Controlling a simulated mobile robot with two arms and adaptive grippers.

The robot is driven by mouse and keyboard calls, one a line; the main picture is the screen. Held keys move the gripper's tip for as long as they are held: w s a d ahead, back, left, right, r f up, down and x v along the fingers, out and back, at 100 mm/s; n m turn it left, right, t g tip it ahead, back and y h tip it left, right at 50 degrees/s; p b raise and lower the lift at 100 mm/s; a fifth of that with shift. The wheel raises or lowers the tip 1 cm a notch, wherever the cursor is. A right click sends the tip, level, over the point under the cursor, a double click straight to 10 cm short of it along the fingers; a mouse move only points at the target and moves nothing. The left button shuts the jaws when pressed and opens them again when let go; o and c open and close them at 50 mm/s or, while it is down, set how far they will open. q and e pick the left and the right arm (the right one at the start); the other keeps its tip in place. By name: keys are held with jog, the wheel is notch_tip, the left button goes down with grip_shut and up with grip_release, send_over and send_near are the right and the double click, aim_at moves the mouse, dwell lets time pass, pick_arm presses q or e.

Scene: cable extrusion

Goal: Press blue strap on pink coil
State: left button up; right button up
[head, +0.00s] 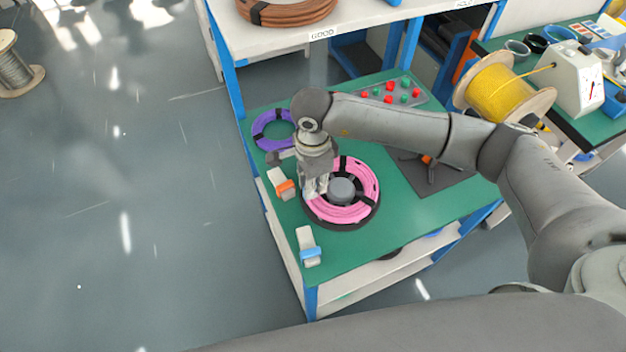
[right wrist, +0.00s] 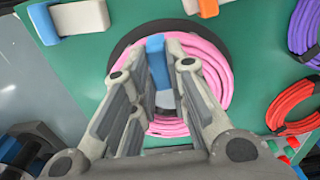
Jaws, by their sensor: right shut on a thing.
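The pink coil (head: 364,178) lies flat on a dark round base around a grey hub (head: 341,190), with dark straps across it. It also shows in the right wrist view (right wrist: 222,68). My right gripper (head: 316,192) points down at the coil's left side. In the right wrist view its fingers (right wrist: 156,72) are shut on the blue strap (right wrist: 157,55), which is at the pink coil. Whether the strap presses fully on the coil cannot be told. The head view does not show the strap, as the gripper hides it. My left gripper is not in view.
A white block with an orange part (head: 285,187) and one with a blue part (head: 310,253) stand along the green table's (head: 400,240) left edge. A purple coil (head: 270,130) lies behind. A grey tray (head: 425,97) holds red and green pieces. The front of the table is clear.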

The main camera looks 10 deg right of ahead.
jog(key=shift+f+b, duration=0.85)
jog(key=shift+f, duration=0.2)
jog(key=shift+f+b, duration=0.5)
jog(key=shift+b, duration=0.1)
jog(key=shift+s+f+b, duration=0.1)
jog(key=shift+f+b, duration=0.1)
jog(key=shift+b, duration=0.2)
dwell(1.4)
jog(key=o, duration=0.9)
jog(key=shift+c, duration=0.2)
jog(key=shift+r, duration=0.15)
jog(key=shift+r+p, duration=0.35)
jog(key=shift+r, duration=0.15)
jog(key=shift+r+p, duration=1.55)
jog(key=shift+r, duration=1.95)
